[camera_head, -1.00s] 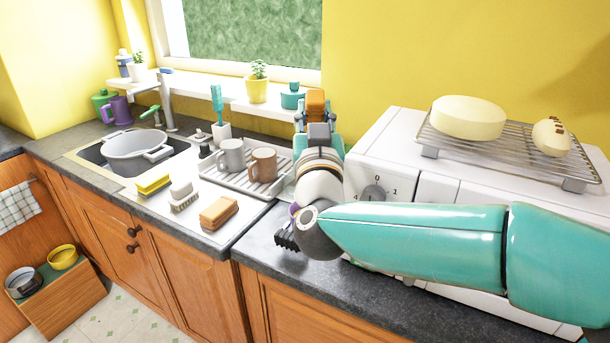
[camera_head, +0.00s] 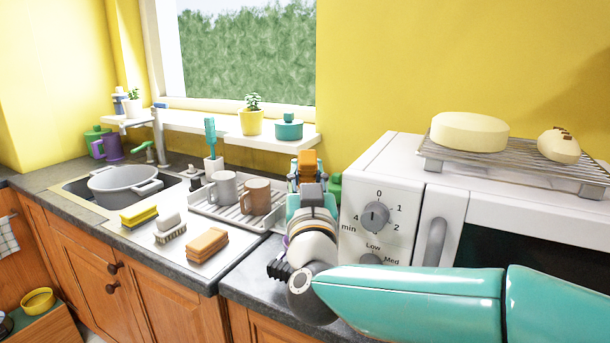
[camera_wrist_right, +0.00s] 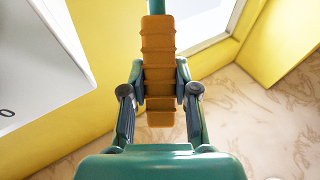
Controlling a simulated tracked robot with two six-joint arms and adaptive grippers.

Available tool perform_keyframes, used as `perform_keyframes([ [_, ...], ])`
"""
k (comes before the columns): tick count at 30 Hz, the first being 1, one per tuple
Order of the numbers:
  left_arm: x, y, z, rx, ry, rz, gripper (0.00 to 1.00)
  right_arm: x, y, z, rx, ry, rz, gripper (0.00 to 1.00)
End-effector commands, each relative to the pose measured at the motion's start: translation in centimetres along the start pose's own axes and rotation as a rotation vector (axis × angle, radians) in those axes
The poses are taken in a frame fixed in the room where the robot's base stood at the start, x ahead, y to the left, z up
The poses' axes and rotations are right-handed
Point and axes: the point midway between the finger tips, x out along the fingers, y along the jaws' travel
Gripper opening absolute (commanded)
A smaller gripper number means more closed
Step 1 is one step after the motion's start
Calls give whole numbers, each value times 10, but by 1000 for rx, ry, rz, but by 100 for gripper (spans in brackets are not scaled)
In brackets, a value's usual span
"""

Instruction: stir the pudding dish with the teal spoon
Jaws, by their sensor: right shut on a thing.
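My right gripper (camera_head: 307,168) is above the counter, just left of the white microwave. It also shows in the right wrist view (camera_wrist_right: 159,88), shut on a ribbed orange grip with a teal shaft at its far end. This looks like the handle of the teal spoon (camera_wrist_right: 159,50); its orange end also shows in the head view (camera_head: 307,157). The spoon's bowl is out of sight. I cannot make out the pudding dish in either view. My left gripper is not in view.
The microwave (camera_head: 384,180) stands close right of my right gripper, with a wire rack (camera_head: 490,160) on top. A dish rack (camera_head: 215,208) with two mugs stands to the left. The sill (camera_head: 190,122) holds plants and a teal pot (camera_head: 289,127). Sponges lie left.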

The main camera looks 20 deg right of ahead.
Motion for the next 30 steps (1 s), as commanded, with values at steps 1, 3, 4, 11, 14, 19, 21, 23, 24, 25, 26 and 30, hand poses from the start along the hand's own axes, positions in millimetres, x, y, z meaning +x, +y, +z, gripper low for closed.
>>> perform_keyframes([
  [1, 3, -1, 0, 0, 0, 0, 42, -1, 0, 3, 0, 0, 0, 0],
  [3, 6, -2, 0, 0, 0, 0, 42, -2, 0, 6, 0, 0, 0, 0],
  [4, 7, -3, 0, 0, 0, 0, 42, -2, 0, 8, -1, 0, 0, 0],
  [11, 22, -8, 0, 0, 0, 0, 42, -7, 0, 24, -1, 0, 0, 0],
  [14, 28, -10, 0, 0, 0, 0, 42, -9, 0, 32, -1, 0, 0, 0],
  [19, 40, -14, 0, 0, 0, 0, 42, -13, 0, 46, -2, 0, 0, 0],
  [21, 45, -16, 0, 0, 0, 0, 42, -15, 0, 51, -2, 0, -1, 0],
  [23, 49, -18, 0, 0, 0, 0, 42, -16, 0, 56, -2, 0, -1, 0],
  [24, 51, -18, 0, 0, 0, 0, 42, -17, 0, 59, -2, 0, -1, 0],
  [25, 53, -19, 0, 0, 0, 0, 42, -18, 0, 61, -1, 0, -1, 0],
  [26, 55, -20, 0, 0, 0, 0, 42, -18, 0, 63, -1, 0, -1, 0],
  [30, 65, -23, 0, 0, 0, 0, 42, -21, 0, 74, -1, 0, -1, 0],
])
